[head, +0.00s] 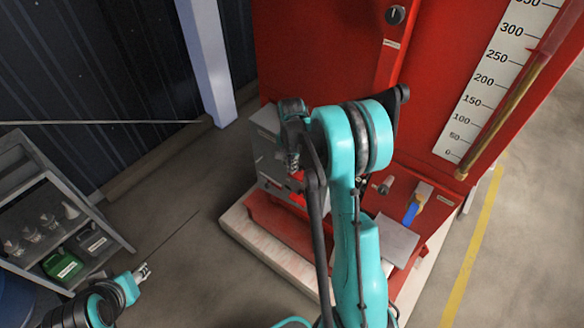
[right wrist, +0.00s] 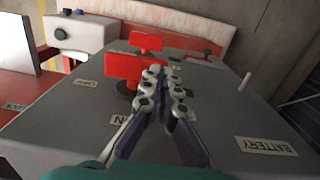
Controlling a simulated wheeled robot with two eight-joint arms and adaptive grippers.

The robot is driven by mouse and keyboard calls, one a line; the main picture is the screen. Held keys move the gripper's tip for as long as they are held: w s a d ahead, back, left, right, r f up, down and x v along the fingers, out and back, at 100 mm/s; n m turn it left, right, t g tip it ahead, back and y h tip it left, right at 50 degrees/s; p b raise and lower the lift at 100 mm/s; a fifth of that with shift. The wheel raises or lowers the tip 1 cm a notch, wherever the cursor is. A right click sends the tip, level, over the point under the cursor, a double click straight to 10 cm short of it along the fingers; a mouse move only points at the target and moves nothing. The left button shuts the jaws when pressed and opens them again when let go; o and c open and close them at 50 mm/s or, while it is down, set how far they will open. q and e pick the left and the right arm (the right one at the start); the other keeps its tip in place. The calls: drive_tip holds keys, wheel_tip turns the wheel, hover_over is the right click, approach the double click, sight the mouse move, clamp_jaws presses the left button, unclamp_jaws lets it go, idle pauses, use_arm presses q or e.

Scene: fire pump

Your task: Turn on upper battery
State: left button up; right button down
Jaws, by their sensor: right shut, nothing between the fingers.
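In the right wrist view a grey battery box (right wrist: 60,112) fills the middle, with a label reading BATTERY (right wrist: 265,146) near its right side. A red switch handle (right wrist: 137,70) stands on it, with a smaller red piece (right wrist: 146,42) behind. My right gripper (right wrist: 162,76) is shut and empty, its tips just in front of the red handle; I cannot tell if they touch it. In the head view the grey box (head: 266,140) is partly hidden behind my right gripper (head: 292,164) and arm. My left gripper (head: 143,272) is low at the left, away from the box; its jaws are too small to read.
A large red pump cabinet (head: 312,50) with a numbered scale (head: 492,75) stands behind. A blue-handled lever (head: 412,212) is right of my arm. A shelf (head: 108,228) with bottles and a green can (head: 62,265) stands at left. The floor between is clear.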

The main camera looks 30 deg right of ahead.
drive_tip(key=shift+w+a+f+b, duration=0.15)
drive_tip(key=shift+w+f+b, duration=0.2)
drive_tip(key=shift+f+b, duration=0.65)
drive_tip(key=shift+w+a+f+b, duration=0.15)
drive_tip(key=shift+w+f+b, duration=0.3)
drive_tip(key=shift+b, duration=0.9)
drive_tip(key=shift+s+f, duration=0.1)
drive_tip(key=shift+f, duration=0.05)
drive_tip(key=shift+s+d, duration=0.1)
drive_tip(key=shift+s, duration=0.05)
